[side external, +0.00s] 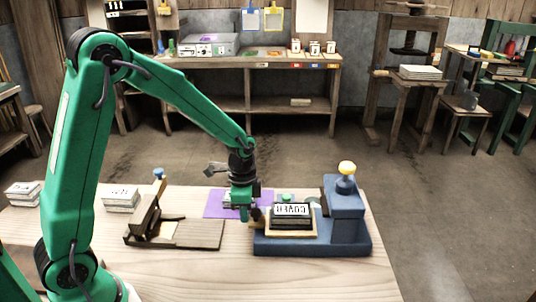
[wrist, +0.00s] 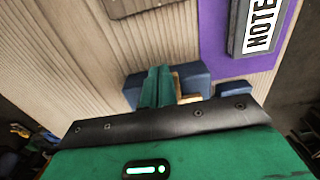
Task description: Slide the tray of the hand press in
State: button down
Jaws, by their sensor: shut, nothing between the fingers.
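The blue hand press (side external: 312,245) stands at the right of the table, with a raised column and a yellow knob on top. Its tan tray (side external: 262,232) lies on the base left of the column and carries a dark block with white lettering (side external: 291,211). My gripper (side external: 243,217) is shut and empty, pointing down at the tray's left end; I cannot tell whether it touches. In the wrist view the shut green fingers (wrist: 157,88) overlap the blue press (wrist: 194,79) and a small tan piece, and hide part of both.
A purple mat (side external: 219,206) lies behind my gripper; a block marked NOTE (wrist: 259,28) lies on it in the wrist view. A dark hinged wooden frame (side external: 190,236) stands left of the press. White stacks (side external: 121,199) sit farther left. The table's front is clear.

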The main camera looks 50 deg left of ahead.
aim_at(292, 209)
jog(key=shift+w+d, duration=4.35)
jog(key=shift+r, duration=0.2)
jog(key=shift+s+a+r, duration=0.1)
jog(key=shift+r, duration=1.2)
jog(key=shift+s, duration=0.1)
jog(key=shift+s+a, duration=1)
jog(key=shift+a, duration=0.05)
notch_tip(292, 209, up, 9)
